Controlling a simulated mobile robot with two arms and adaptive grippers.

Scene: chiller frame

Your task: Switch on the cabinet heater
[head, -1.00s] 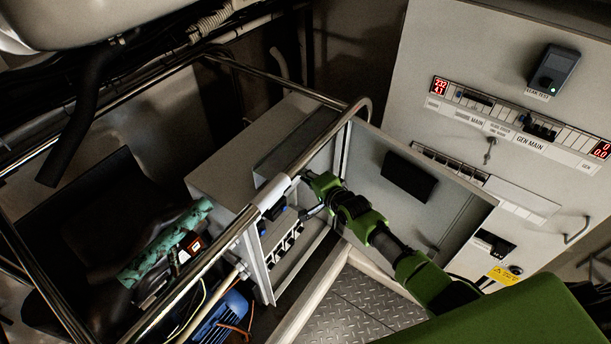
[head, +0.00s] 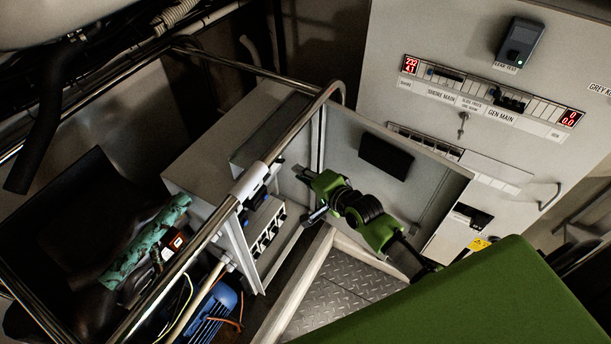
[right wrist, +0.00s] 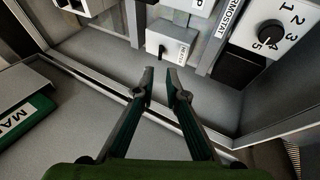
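The open grey control cabinet (head: 250,279) stands behind the chrome rail, with a row of white-framed switches (head: 268,238) inside. My right gripper (head: 304,195) is in front of the cabinet opening. In the right wrist view its fingers (right wrist: 162,84) are apart and empty. The left gripper is not in view.
A chrome rail (head: 222,212) crosses in front of the cabinet. The open cabinet door (head: 345,140) is behind my right arm. A main panel (head: 400,30) with red displays stands at right. A blue motor (head: 215,318) and wires lie low at left.

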